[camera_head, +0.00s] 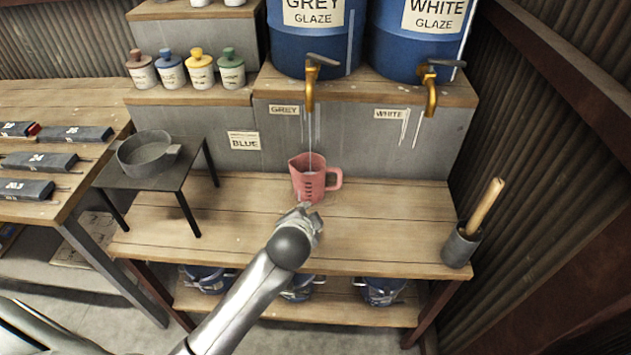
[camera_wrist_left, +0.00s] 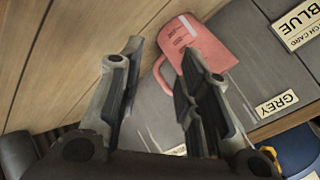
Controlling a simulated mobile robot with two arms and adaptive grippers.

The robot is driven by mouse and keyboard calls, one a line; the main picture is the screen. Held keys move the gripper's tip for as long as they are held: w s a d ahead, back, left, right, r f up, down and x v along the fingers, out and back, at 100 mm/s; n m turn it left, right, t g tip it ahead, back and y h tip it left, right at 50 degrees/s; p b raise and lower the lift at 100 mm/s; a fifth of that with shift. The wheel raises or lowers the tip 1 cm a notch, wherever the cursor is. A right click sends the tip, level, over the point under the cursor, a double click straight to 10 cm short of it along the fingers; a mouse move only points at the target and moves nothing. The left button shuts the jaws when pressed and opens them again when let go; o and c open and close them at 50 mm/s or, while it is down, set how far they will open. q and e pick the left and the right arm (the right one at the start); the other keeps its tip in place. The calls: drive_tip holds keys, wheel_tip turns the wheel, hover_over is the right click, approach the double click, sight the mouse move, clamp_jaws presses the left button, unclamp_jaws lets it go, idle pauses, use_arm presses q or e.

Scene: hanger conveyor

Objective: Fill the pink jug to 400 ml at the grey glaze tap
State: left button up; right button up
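The pink jug (camera_head: 308,178) stands upright on the wooden bench under the grey glaze tap (camera_head: 310,85). A thin pale stream runs from the tap's spout down into the jug. Dark graduation marks show on the jug's side; the level inside cannot be read. The jug's handle points right. My left gripper (camera_head: 308,217) is just in front of the jug, low over the bench. In the left wrist view, my left gripper (camera_wrist_left: 155,85) is open and empty, with the jug (camera_wrist_left: 200,45) beyond the fingers. My right gripper is not in view.
The white glaze tap (camera_head: 430,90) is to the right. A dark pot (camera_head: 461,245) with a wooden pestle stands at the bench's right end. A grey bowl (camera_head: 150,155) sits on a small dark stand (camera_head: 120,178) to the left. The bench right of the jug is clear.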

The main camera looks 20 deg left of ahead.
use_arm(q)
drive_tip(key=shift+a, duration=0.1)
drive_tip(key=c, duration=0.7)
drive_tip(key=w+a+r, duration=0.1)
drive_tip(key=w+a+r+t+h, duration=0.1)
drive_tip(key=r, duration=0.1)
drive_tip(key=w+a+r+n+t, duration=0.1)
drive_tip(key=r, duration=0.1)
drive_tip(key=shift+w+r+h, duration=0.25)
drive_tip(key=shift+h, duration=0.15)
clamp_jaws()
drive_tip(key=n+t+h+p, duration=0.1)
drive_tip(key=n+t+h, duration=0.2)
drive_tip(key=t+h, duration=0.3)
approach(320, 62)
drive_tip(key=s+r, duration=0.2)
drive_tip(key=s, duration=0.5)
drive_tip(key=shift+g+h, duration=0.3)
drive_tip(key=shift+g, duration=0.1)
drive_tip(key=p+x, duration=0.2)
drive_tip(key=x, duration=0.5)
drive_tip(key=p+x, duration=0.2)
drive_tip(key=x, duration=0.4)
drive_tip(key=shift+w+a, duration=0.1)
drive_tip(key=shift+w, duration=0.35)
